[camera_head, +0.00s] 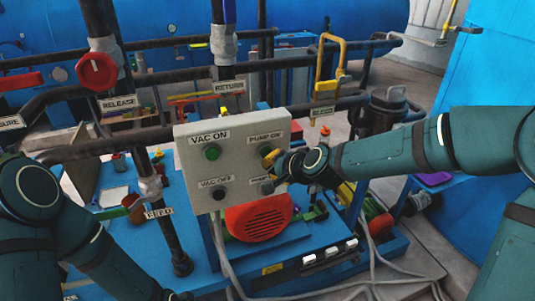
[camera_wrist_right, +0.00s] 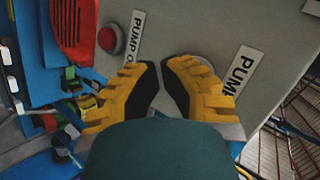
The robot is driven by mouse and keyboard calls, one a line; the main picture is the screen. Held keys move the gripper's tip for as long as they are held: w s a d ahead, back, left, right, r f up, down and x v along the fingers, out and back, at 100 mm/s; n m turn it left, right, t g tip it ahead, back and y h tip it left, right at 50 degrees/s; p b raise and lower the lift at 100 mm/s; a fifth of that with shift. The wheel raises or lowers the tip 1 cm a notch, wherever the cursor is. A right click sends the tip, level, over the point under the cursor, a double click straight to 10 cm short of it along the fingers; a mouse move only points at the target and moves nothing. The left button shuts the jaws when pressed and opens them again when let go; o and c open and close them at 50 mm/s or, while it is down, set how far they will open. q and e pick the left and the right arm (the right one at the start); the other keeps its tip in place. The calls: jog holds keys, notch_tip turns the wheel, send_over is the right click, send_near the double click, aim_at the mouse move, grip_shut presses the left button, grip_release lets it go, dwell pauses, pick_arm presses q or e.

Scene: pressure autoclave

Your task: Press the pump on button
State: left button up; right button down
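A grey control box (camera_head: 236,165) carries a green VAC ON button (camera_head: 212,152) and a dark VAC OFF button (camera_head: 219,193). The PUMP ON label (camera_head: 266,137) is at its upper right and shows in the right wrist view (camera_wrist_right: 238,72). The pump on button is hidden or mixed in with my fingers. A red button (camera_wrist_right: 111,38) beside the PUMP OFF label is clear of them. My right gripper (camera_head: 272,160) is at the box's right side, its yellow fingers (camera_wrist_right: 161,66) in front of the panel. A narrow gap shows between its tips; contact cannot be told.
A red ribbed motor cover (camera_head: 259,216) is below the box. Pipes with a red valve knob (camera_head: 97,70) are behind and to the left. A yellow-handled valve (camera_head: 328,65) is at the upper right. Loose cables (camera_head: 375,282) run in front.

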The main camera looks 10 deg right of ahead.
jog(key=shift+w, duration=0.35)
